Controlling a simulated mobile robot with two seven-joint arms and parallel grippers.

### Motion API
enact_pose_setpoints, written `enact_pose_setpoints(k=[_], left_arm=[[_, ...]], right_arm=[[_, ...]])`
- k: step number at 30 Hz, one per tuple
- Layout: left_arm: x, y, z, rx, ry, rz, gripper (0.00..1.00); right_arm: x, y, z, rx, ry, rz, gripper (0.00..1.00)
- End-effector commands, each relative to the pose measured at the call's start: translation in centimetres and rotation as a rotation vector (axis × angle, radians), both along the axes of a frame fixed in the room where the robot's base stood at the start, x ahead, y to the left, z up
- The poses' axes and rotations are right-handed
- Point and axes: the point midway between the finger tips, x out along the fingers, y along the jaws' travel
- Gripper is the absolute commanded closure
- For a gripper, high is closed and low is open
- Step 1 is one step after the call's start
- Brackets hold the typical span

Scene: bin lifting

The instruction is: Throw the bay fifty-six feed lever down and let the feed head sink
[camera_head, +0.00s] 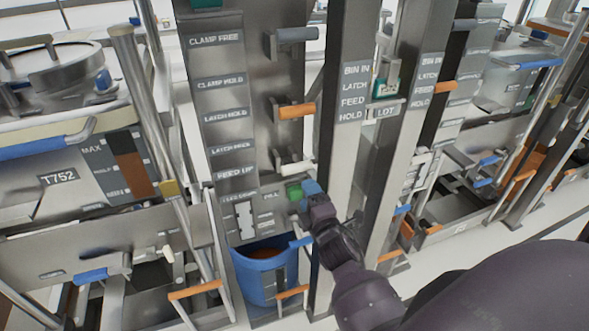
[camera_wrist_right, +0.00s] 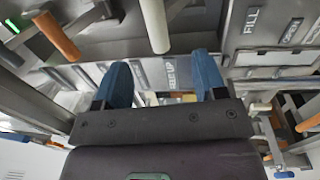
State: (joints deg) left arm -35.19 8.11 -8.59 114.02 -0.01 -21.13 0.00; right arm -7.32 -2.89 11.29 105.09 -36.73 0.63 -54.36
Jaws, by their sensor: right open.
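The white-handled lever (camera_head: 297,167) sticks out from the middle steel column, close to the FEED UP label (camera_head: 234,174). It looks like the feed lever; I cannot read a bay number. In the right wrist view the white handle (camera_wrist_right: 155,25) is ahead of the fingers, between them from side to side. My right gripper (camera_head: 309,191) is just below the white handle in the head view. Its blue fingers (camera_wrist_right: 163,80) are open with nothing between them. I cannot make out the feed head clearly. My left gripper is not in view.
Above the white handle are an orange-handled lever (camera_head: 296,111) and a grey-handled lever (camera_head: 297,34). A green block (camera_head: 294,190) is close to my fingertips. A blue bin (camera_head: 262,280) stands below. Steel posts (camera_head: 345,130) rise on the right.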

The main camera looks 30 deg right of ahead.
Motion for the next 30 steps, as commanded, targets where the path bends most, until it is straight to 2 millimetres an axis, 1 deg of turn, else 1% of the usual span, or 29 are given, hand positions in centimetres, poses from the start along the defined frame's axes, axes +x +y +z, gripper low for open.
enact_pose_setpoints(k=[9,15,21,30], left_arm=[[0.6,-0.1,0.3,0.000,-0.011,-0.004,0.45],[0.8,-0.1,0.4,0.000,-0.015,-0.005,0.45],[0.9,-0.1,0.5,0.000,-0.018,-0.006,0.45],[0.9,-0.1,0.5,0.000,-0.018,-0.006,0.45]], right_arm=[[4.9,-1.1,0.7,0.003,-0.002,0.000,0.35],[7.7,-1.8,0.9,0.004,-0.002,-0.001,0.35],[9.2,-2.2,1.1,0.005,0.000,0.001,0.35],[9.5,-2.3,1.1,0.005,0.000,0.000,0.35]])
